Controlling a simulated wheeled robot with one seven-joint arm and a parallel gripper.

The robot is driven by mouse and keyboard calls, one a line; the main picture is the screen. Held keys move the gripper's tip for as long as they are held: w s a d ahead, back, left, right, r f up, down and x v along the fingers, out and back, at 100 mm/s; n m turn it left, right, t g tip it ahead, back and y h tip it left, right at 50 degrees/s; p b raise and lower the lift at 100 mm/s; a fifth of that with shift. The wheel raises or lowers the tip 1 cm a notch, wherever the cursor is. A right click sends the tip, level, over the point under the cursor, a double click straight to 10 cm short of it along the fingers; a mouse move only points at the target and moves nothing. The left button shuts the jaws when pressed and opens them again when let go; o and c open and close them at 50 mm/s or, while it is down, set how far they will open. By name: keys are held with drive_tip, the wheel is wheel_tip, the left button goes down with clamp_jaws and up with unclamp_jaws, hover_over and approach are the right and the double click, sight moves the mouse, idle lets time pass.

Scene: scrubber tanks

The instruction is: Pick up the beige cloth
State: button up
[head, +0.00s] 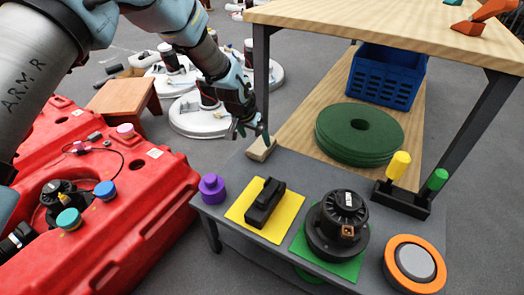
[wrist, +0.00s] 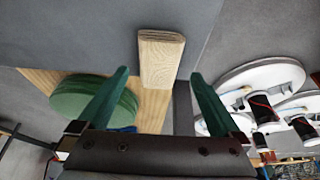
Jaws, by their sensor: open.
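The beige cloth (head: 261,149) is a small folded, block-like piece at the back corner of the grey table (head: 228,172). In the wrist view the cloth (wrist: 161,56) lies ahead of the fingers, its near end between the two green fingertips in the picture, with space on both sides. My gripper (head: 252,131) is open and empty, just above and behind the cloth in the head view. Its fingers also show in the wrist view (wrist: 160,74). I cannot tell the exact height between the fingertips and the cloth.
A purple knob (head: 212,187), a black part on a yellow mat (head: 239,212) and a black motor (head: 340,215) stand on the table. Green pads (head: 358,134) and a blue crate (head: 385,76) sit on the wooden shelf behind. A red tank (head: 140,200) is at left.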

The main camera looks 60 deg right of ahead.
sight(259, 146)
drive_tip(key=b+x, duration=0.2)
drive_tip(key=x, duration=0.4)
drive_tip(key=shift+s+d+f, duration=0.1)
drive_tip(key=shift+d+f, duration=0.1)
drive_tip(key=c, duration=1.2)
wheel_tip(259, 146, up, 10)
drive_tip(key=p, duration=0.2)
drive_tip(key=shift+r+p, duration=0.1)
drive_tip(key=shift+p, duration=0.2)
